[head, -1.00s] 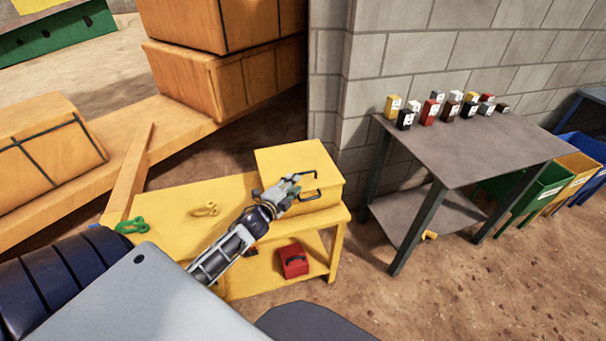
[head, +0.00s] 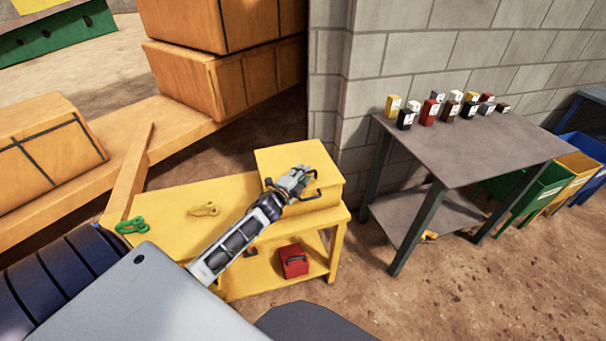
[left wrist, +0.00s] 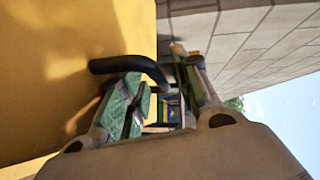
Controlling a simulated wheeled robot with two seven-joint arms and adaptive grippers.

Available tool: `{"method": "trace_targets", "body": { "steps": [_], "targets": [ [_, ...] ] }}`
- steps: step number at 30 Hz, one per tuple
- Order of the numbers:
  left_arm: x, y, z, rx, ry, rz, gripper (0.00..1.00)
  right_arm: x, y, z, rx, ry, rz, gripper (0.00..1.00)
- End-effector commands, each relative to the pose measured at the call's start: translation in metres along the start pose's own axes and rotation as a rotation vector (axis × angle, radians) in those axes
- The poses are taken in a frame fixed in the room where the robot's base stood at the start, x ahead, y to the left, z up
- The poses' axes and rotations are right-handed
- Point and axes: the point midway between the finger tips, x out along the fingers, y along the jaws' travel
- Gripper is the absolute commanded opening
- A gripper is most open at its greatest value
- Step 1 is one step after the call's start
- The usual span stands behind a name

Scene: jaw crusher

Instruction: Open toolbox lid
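The yellow toolbox (head: 325,160) sits closed on the right end of the yellow workbench (head: 165,205). Its yellow side fills the left of the left wrist view (left wrist: 60,90). A black bar handle (left wrist: 125,64) stands out from it, partly hidden by my gripper in the head view. My left gripper (head: 302,176) is at the toolbox's front right, by the handle. In the left wrist view its two fingers (left wrist: 162,98) are apart, and the bent part of the handle reaches into the gap. I cannot tell whether they touch it. My right gripper is not in view.
Green (head: 132,226) and yellow (head: 204,209) clamp-like tools lie on the bench. A red box (head: 293,261) is on its lower shelf. A grey table (head: 470,150) with several small coloured blocks stands right. A block wall (head: 400,60) rises behind. Crates (head: 45,150) are left.

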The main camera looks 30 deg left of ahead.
Motion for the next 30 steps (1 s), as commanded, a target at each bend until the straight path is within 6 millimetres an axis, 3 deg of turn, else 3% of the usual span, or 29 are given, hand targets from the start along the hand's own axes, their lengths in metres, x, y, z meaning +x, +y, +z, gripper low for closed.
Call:
{"method": "trace_targets", "body": {
  "steps": [17, 24, 30],
  "targets": [
    [0.0101, 0.0005, -0.0001, 0.0, 0.0, 0.001, 0.32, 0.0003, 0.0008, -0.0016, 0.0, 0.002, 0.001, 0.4],
    [0.01, 0.0003, -0.0001, 0.0, 0.0, 0.001, 0.02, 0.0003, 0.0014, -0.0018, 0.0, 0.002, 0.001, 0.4],
    [0.0099, 0.0006, -0.0001, 0.0, 0.0, 0.001, 0.0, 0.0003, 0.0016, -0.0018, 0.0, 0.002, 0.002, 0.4]
  ]
}}
